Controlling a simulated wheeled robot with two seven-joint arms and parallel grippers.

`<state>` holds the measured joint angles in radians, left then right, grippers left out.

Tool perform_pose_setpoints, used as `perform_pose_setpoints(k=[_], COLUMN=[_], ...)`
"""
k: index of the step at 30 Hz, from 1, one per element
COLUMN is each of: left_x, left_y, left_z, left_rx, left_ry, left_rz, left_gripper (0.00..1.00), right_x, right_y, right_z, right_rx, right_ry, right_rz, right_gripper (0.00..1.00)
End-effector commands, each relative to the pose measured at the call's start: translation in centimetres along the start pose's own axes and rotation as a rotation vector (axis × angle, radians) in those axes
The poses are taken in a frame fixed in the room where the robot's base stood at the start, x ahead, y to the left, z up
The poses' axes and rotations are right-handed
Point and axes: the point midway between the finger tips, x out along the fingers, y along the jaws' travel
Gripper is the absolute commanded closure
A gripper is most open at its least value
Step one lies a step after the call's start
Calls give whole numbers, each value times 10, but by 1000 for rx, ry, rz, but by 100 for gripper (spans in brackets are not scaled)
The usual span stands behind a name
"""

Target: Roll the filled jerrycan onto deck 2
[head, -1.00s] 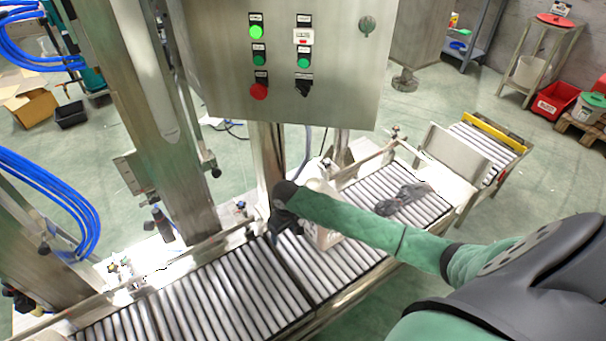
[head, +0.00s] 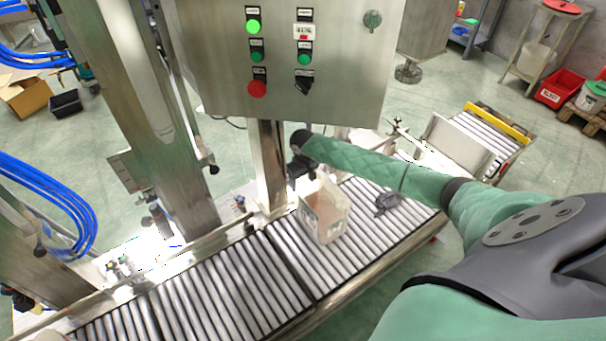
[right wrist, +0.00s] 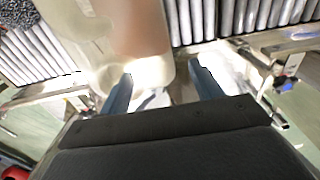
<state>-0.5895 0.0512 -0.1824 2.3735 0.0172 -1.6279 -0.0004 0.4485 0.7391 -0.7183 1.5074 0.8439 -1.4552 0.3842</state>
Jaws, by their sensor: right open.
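The jerrycan (head: 323,214) is a whitish translucent can with pinkish contents. It stands upright on the rollers, just right of the dark seam between two roller sections (head: 230,285) (head: 360,235). My right gripper (head: 300,168) is behind and above it, partly hidden by dark wrist parts. In the right wrist view the blue fingers (right wrist: 160,78) are apart, with the pale end of the jerrycan (right wrist: 135,30) just beyond and partly between their tips. Whether they touch it I cannot tell. My left gripper is out of view. No deck number is readable.
A steel control box (head: 285,60) with a lit green button hangs over the conveyor. A steel post (head: 268,165) stands behind the jerrycan. An upright plate (head: 452,145) stands across the right end, before a farther roller section (head: 485,135).

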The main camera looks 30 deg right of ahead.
Motion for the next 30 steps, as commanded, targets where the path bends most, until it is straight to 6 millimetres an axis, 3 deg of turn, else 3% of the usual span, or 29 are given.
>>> perform_pose_setpoints(k=[9,21,30], left_x=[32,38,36], left_y=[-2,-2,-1], left_z=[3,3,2], left_rx=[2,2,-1], left_ry=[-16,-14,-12], left_rz=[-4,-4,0], left_gripper=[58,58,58], right_x=[35,42,42], right_y=[0,0,0], right_z=[0,0,0], right_rx=[-1,-1,-1], right_ry=[-1,0,0], right_rz=[0,0,0], right_gripper=[36,36,95])
